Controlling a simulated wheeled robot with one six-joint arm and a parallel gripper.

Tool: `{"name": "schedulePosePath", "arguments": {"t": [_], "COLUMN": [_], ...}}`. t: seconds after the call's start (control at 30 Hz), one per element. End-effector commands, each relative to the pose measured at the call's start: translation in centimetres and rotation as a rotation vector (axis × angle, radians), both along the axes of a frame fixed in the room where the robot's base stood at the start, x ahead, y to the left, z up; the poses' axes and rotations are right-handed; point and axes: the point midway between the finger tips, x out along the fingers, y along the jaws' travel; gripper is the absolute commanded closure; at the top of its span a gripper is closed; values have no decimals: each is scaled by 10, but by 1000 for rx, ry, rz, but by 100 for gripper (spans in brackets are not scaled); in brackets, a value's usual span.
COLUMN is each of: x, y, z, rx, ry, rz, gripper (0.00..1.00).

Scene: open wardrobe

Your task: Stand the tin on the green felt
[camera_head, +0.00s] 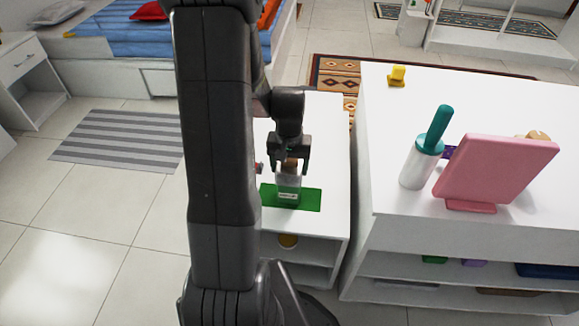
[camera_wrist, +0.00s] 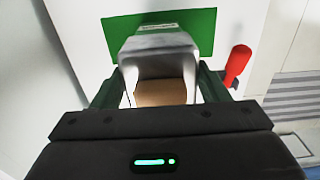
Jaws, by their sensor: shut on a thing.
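The tin (camera_head: 289,186) is a greyish container with a white label low on its side and a brown top part. My gripper (camera_head: 290,162) is shut on its upper part from above, and the tin looks upright. The green felt (camera_head: 310,202) lies on the white top of the low unit, and the tin shows over it. I cannot tell whether the tin's base touches the felt. In the wrist view the tin (camera_wrist: 158,46) is between my fingers (camera_wrist: 158,92), with the felt (camera_wrist: 202,32) behind it.
A red-handled thing (camera_wrist: 236,65) lies close beside the felt. On the higher white unit at right stand a pink panel (camera_head: 495,170), a white cylinder with a teal handle (camera_head: 420,165) and a yellow object (camera_head: 397,76). The low unit's top (camera_head: 335,150) is otherwise mostly clear.

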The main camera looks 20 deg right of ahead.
Motion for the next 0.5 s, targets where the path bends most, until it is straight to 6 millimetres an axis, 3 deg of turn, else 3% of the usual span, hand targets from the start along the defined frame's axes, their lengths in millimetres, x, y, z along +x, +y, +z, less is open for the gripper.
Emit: {"name": "schedulePosePath", "arguments": {"t": [0.33,0.37,0.47,0.5], "x": [1,0,0,0], "y": [0,0,0,0], "z": [-5,-5,-4,-4], "rx": [-1,-1,-1,-1], "ry": [-2,-2,-2,-2], "rz": [0,0,0,0], "gripper": [68,30,10,10]}}
